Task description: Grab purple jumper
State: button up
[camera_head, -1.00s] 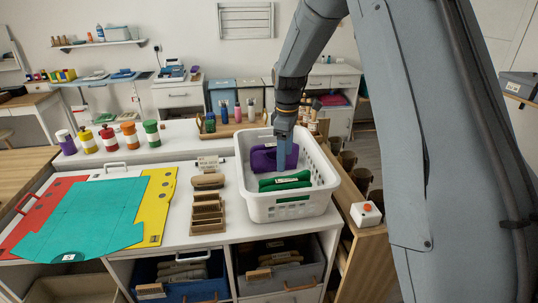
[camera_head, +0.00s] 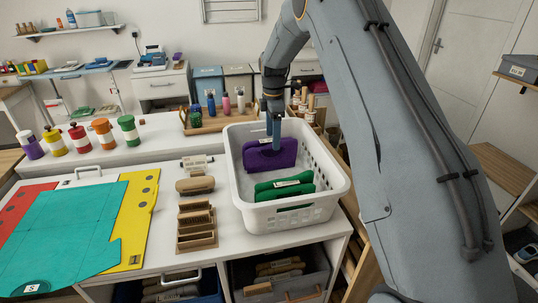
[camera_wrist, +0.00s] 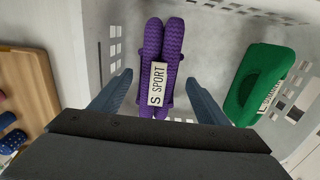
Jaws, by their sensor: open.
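The purple jumper (camera_head: 268,155) lies folded in the white basket (camera_head: 290,218), towards its back left. In the wrist view the purple jumper (camera_wrist: 166,40) stands as a folded bundle with a white tag reading "S SPORT". A green folded garment (camera_head: 285,187) lies in front of it in the basket; it also shows at the right of the wrist view (camera_wrist: 262,82). My gripper (camera_head: 273,130) points down over the purple jumper. In the wrist view my gripper (camera_wrist: 158,95) is open, with one finger on each side of the jumper's near end. I cannot tell whether the fingers touch it.
Wooden trays (camera_head: 197,226) and a brush (camera_head: 195,185) lie left of the basket. A teal folding board (camera_head: 65,230) covers the counter's left. Several coloured jars (camera_head: 102,132) and a wooden bottle tray (camera_head: 215,122) stand behind.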

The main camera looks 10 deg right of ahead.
aim_at(270, 155)
jog(key=shift+w+a+f+b, duration=0.2)
jog(key=shift+f+b, duration=0.1)
jog(key=shift+f, duration=0.15)
jog(key=shift+w+a+f+b, duration=0.15)
jog(key=shift+w+f+b, duration=0.1)
jog(key=shift+f, duration=0.2)
jog(key=f+p, duration=0.1)
jog(key=f, duration=0.1)
jog(key=f+p, duration=0.1)
jog(key=f, duration=0.1)
jog(key=f+p, duration=0.2)
jog(key=shift+s+a+f, duration=0.15)
jog(key=shift+s+f, duration=0.1)
jog(key=shift+s, duration=0.1)
jog(key=shift+f, duration=0.55)
jog(key=c, duration=1.4)
jog(key=shift+r, duration=0.1)
